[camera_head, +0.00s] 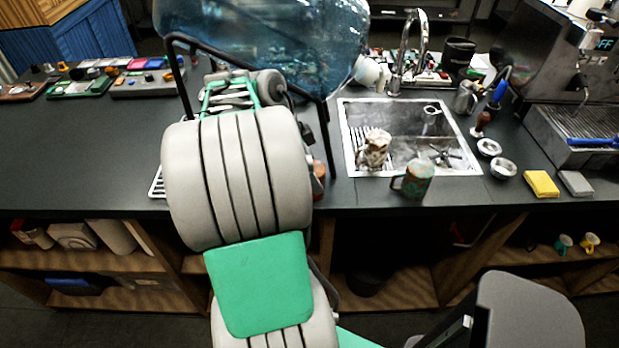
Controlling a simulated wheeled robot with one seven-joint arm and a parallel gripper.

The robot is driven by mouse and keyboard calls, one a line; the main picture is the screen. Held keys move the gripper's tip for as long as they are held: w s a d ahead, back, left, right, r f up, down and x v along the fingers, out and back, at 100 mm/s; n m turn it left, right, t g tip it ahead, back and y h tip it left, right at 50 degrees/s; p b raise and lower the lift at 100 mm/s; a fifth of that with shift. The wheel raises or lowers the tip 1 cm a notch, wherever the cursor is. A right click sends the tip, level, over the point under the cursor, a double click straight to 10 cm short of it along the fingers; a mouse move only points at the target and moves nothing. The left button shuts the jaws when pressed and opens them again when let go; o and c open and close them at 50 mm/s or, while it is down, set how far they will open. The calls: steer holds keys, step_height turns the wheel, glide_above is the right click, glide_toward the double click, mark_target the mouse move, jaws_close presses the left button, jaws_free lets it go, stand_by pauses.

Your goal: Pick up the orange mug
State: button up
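An orange-brown object (319,172) shows at the right edge of my arm, on the counter left of the sink. It may be the orange mug, but my arm covers most of it and its shape cannot be told. A mug with a mottled green and rusty brown surface (416,179) stands upright on the counter's front edge, before the sink, its handle to the left. My arm's thick grey and green links fill the middle of the view and reach over the counter. My gripper's fingers are not visible.
A large blue water bottle (265,40) sits in a black frame (328,135) above my arm. A brown and white patterned vessel (375,150) is in the sink (405,112). Yellow (541,184) and grey sponges (576,183) lie right.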

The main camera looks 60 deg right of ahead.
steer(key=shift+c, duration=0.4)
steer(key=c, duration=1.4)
